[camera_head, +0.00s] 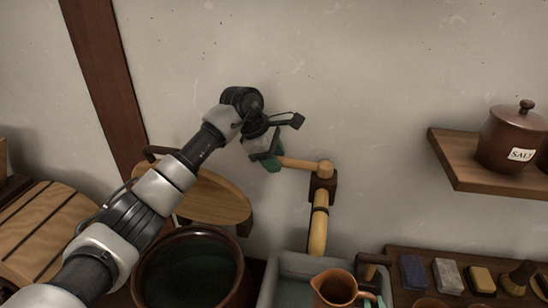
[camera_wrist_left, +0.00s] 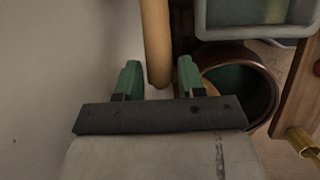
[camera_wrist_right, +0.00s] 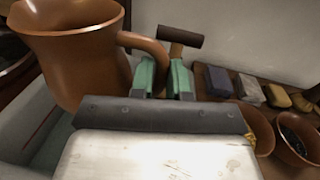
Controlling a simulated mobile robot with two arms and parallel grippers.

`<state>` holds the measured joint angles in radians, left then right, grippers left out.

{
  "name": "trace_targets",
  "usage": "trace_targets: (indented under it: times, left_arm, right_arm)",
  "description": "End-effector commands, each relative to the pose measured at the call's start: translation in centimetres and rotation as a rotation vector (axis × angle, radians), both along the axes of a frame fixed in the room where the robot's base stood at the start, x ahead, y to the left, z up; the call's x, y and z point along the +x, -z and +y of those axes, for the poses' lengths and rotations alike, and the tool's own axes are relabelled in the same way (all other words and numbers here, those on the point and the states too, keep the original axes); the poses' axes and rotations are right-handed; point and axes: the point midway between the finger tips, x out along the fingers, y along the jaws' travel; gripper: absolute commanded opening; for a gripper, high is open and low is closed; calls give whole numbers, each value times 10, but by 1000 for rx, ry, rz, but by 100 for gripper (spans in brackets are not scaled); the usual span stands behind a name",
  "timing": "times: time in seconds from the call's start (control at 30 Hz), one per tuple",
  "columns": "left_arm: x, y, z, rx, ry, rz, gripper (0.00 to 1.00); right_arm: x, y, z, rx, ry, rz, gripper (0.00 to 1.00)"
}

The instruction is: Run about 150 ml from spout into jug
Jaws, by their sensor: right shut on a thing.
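The spout (camera_head: 318,232) is a light wooden pipe coming down from a dark block on the wall. A light wooden lever (camera_head: 302,164) sticks out left from the top of it. My left gripper (camera_head: 274,160) is at the lever's free end; in the left wrist view its green fingers stand apart with a wooden rod (camera_wrist_left: 155,42) between them. The brown jug (camera_head: 338,288) is upright at the basin, below and slightly right of the spout mouth. My right gripper (camera_wrist_right: 163,78) is shut on the jug's handle (camera_wrist_right: 145,45). No stream shows at the spout.
The grey basin (camera_head: 268,290) lies under the spout. A large dark pot (camera_head: 150,270) of dark liquid stands left of it. Several blocks (camera_head: 448,276) sit on the right-hand shelf. A salt jar (camera_head: 512,135) stands on the wall shelf (camera_head: 452,165).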

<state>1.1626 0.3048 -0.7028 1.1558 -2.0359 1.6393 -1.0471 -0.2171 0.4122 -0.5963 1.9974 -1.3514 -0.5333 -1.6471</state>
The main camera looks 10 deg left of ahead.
Motion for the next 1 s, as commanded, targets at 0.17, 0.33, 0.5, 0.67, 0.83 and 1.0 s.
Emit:
trace_targets:
  times: [0.17, 0.33, 0.5, 0.67, 0.83, 1.0]
  left_arm:
    - [0, 0, 0, 0, 0, 0, 11]
    - [0, -1, 0, 0, 0, -1, 0]
    - [-1, -1, 1, 1, -7, -1, 0]
    - [-5, -1, 1, 2, -46, -3, 0]
    - [-16, -2, 0, 4, -134, -5, 0]
    - [-33, -2, -3, 5, -270, -8, 0]
  right_arm:
    - [0, -1, 0, 1, 0, -2, 0]
    - [0, -1, 0, 1, 0, -2, 0]
    - [0, -1, 0, 1, 0, -2, 0]
    - [0, -1, 0, 1, 0, -2, 0]
    - [0, -1, 0, 1, 0, -2, 0]
    - [0, -1, 0, 1, 0, -2, 0]
